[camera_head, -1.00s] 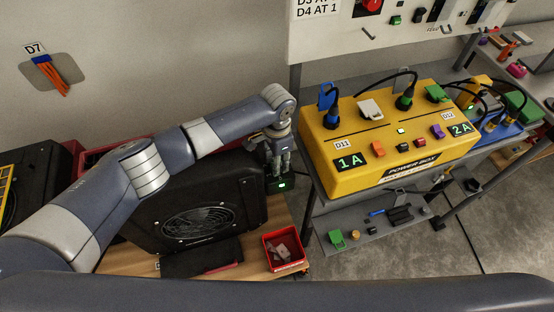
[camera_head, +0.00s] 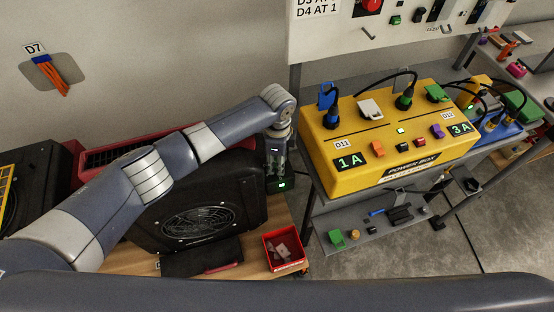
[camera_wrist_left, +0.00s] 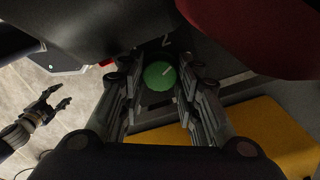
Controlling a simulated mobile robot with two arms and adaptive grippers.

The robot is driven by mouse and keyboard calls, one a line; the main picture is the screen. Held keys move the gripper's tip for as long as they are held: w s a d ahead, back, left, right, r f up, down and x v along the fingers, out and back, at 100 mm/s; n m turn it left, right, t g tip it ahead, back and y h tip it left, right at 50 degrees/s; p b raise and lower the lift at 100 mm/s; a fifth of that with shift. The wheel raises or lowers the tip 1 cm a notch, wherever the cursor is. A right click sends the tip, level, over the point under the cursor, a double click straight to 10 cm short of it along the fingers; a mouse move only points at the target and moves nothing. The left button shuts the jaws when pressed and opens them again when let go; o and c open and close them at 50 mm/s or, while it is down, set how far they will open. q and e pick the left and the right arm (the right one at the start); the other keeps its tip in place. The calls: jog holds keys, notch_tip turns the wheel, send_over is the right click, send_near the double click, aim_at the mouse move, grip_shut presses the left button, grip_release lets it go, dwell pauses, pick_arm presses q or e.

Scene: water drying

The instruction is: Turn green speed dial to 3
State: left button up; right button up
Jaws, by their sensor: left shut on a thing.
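The green speed dial (camera_wrist_left: 160,75) shows in the left wrist view as a round knob with a light pointer line. A "2" is printed on the dark panel beyond it; a 3 mark cannot be made out. My left gripper (camera_wrist_left: 161,83) has its two fingers on either side of the dial, shut on it. The dial is hidden there. My right gripper (camera_wrist_left: 63,96) is open and empty in the left wrist view.
A yellow power box (camera_head: 375,170) stands on the grey cart to the right, its displays reading 1A and 3A. A red bin (camera_head: 270,243) holds small items in front of the blower. Bare floor shows at the lower right.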

pick_arm(q)
jog(key=shift+m, duration=0.3)
jog(key=o, duration=1.1)
jog(key=shift+c, duration=0.2)
notch_tip(320, 180, up, 12)
